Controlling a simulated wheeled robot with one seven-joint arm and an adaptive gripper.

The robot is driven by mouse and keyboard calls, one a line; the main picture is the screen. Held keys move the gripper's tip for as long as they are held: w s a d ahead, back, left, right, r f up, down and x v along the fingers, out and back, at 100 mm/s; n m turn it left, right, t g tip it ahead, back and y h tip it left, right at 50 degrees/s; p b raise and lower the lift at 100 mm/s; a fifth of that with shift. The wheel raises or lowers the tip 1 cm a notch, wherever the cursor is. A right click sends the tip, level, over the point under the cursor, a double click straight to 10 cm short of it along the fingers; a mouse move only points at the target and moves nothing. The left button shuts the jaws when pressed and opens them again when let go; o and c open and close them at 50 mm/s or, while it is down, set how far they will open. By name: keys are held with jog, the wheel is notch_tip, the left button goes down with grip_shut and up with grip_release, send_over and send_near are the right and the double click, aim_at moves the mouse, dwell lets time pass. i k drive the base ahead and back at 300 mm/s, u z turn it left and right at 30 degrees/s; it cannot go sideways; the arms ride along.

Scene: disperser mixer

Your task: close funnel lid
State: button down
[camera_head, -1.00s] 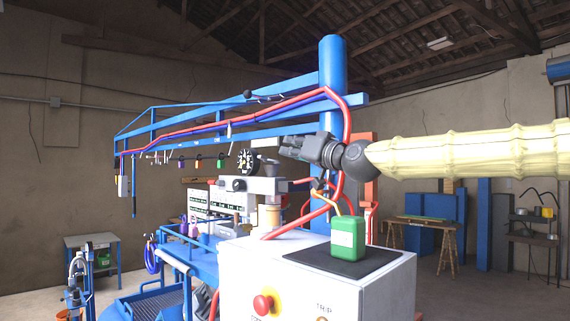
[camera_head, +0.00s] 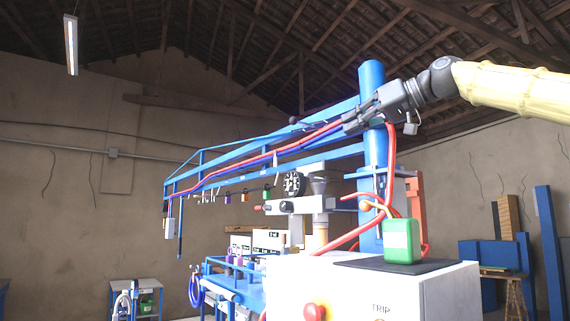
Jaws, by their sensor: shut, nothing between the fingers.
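The grey funnel (camera_head: 319,187) stands on the mixer's grey head, left of the blue column. A dark round disc with pale marks (camera_head: 291,184) stands upright just left of it; I cannot tell whether this is the lid or a dial. The lid's exact position is too small to make out. My gripper (camera_head: 349,125) is shut and empty. In the picture it is above and right of the funnel, in front of the blue column and boom, pointing down-left. It appears clear of the funnel.
The blue column (camera_head: 372,155) and boom with red hoses (camera_head: 390,165) lie close to my gripper in the picture. A green canister (camera_head: 401,241) stands on the white cabinet (camera_head: 445,285) below. Small coloured items hang under the boom.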

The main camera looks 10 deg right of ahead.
aim_at(312, 179)
jog(key=u, duration=2.75)
jog(key=i, duration=0.65)
jog(key=z, duration=3.3)
jog(key=i, duration=0.5)
jog(key=z, duration=0.1)
jog(key=k, duration=0.15)
jog(key=z, duration=0.15)
